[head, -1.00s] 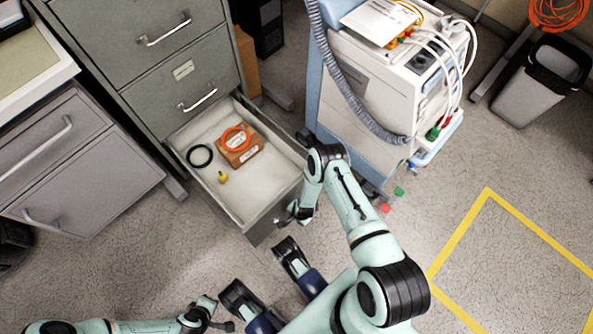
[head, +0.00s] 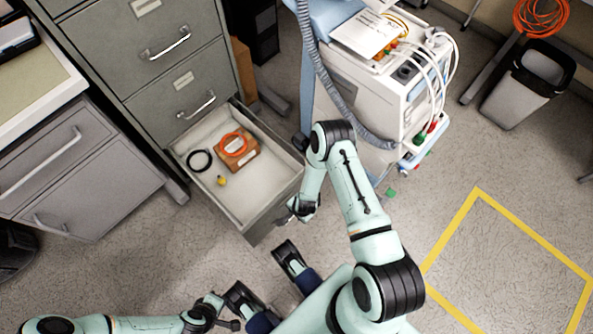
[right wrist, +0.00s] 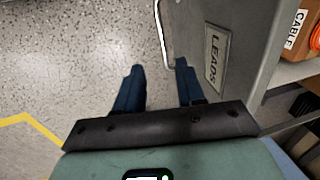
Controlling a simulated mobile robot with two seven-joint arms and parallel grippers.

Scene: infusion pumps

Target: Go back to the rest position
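My right arm reaches over the floor to the front of the open drawer (head: 247,210). My right gripper (right wrist: 157,70) shows in the right wrist view with two dark blue fingers apart and nothing held. The drawer's handle (right wrist: 162,30) is just beyond the fingertips, close to the right finger; I cannot tell whether they touch. In the head view the wrist (head: 304,207) is beside the drawer's front right corner, and the fingers are mostly hidden. My left gripper (head: 216,312) is low over the floor at the bottom; its fingers are too small to read.
The drawer holds a brown box (head: 238,160) with an orange cable coil, a black ring (head: 199,160) and a small yellow item (head: 221,181). A white medical cart (head: 360,90) stands right of the drawer. A bin (head: 525,85) is at far right. Floor inside the yellow outline (head: 510,260) is clear.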

